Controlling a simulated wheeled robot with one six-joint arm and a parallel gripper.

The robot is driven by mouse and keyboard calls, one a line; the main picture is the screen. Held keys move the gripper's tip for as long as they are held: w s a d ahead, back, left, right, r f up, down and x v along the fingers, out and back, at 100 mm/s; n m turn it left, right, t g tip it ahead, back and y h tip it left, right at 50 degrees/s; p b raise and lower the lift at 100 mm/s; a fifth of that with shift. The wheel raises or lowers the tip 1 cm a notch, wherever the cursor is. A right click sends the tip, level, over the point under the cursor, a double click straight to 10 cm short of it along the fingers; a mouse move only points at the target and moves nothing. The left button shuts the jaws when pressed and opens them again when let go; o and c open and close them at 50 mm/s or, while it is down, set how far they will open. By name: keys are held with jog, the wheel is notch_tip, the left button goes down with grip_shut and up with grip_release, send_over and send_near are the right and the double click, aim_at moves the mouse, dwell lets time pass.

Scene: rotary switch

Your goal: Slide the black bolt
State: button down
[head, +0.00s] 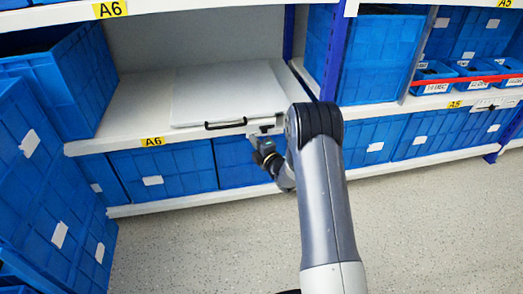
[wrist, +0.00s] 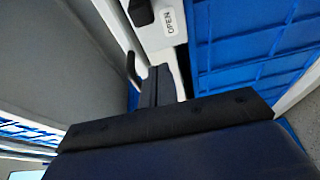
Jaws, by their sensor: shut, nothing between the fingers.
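A black piece (wrist: 141,12), which looks like the bolt's knob, sits on a white plate (wrist: 157,38) at the top of the wrist view, beside a label reading OPEN (wrist: 168,22). In the wrist view my gripper (wrist: 158,76) has its fingers together and empty, just below the plate. I cannot tell whether they touch it. A black bar handle (wrist: 132,69) is left of the fingers. In the head view the handle (head: 226,123) is on the front edge of a flat white panel (head: 230,92), and my wrist (head: 264,152) is at its right end. The bolt is not clear there.
The panel lies on a white shelf (head: 140,113) tagged A6. Blue bins (head: 170,172) stand under it, with a large blue bin (head: 62,75) to the left and more bins (head: 372,60) to the right. The floor (head: 430,225) in front is clear.

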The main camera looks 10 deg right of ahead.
aim_at(267, 129)
jog(key=x, duration=0.3)
jog(key=shift+w+a+f+b, duration=0.1)
jog(key=shift+w+b, duration=0.05)
jog(key=shift+b, duration=0.25)
jog(key=d, duration=0.2)
jog(key=shift+d+b, duration=0.4)
jog(key=shift+d, duration=0.65)
